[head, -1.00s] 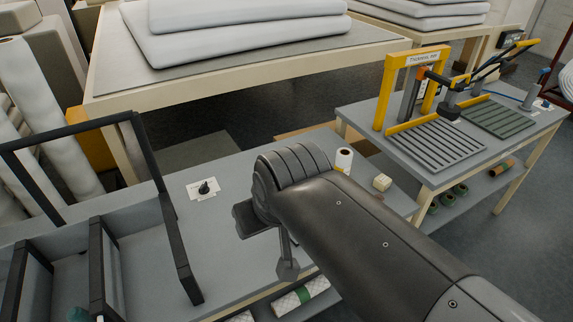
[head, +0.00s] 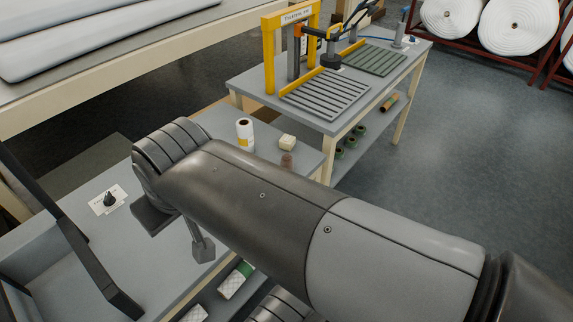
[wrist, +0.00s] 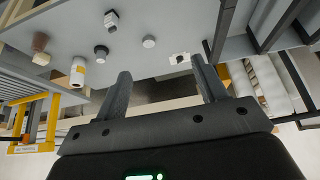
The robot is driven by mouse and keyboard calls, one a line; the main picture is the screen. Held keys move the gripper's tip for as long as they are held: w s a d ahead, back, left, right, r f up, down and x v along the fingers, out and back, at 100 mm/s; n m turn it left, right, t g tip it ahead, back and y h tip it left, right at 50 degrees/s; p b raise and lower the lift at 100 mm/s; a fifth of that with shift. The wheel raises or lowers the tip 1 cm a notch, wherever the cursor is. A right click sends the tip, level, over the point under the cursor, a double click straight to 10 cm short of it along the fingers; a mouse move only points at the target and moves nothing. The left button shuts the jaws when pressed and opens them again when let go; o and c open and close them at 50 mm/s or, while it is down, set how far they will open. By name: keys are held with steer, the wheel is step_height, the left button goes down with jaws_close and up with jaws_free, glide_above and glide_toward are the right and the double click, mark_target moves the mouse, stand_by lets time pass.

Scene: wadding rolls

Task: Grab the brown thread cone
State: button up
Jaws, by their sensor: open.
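The brown thread cone (head: 287,160) stands near the right end of the grey worktable, just beyond my arm in the head view. In the wrist view what looks like the same cone (wrist: 40,41) is at the upper left, close to a cream block. My gripper (wrist: 158,72) is open, with nothing between its fingers. It is well to the left of the cone in the head view, over the table, partly hidden by my arm.
A white roll with a yellow label (head: 245,134) and a cream block (head: 287,142) stand close to the cone. The wrist view shows a dark spool (wrist: 101,52) and a white cylinder (wrist: 149,41). A black frame (head: 75,240) stands at left. A yellow test rig (head: 270,60) stands beyond.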

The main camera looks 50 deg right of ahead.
stand_by(0.4)
steer(key=m+g+h, duration=0.2)
steer(key=m, duration=0.4)
glide_above(287, 155)
steer(key=s+a, duration=0.2)
steer(key=s, duration=0.1)
step_height(287, 155, down, 20)
steer(key=f, duration=0.1)
steer(key=x, duration=0.4)
steer(key=shift+w+f, duration=0.2)
steer(key=shift+w, duration=0.2)
steer(key=shift+d+x, duration=0.15)
steer(key=shift+x, duration=1.3)
steer(key=shift+d+x, duration=0.1)
steer(key=shift+x, duration=1.35)
steer(key=shift+s, duration=0.15)
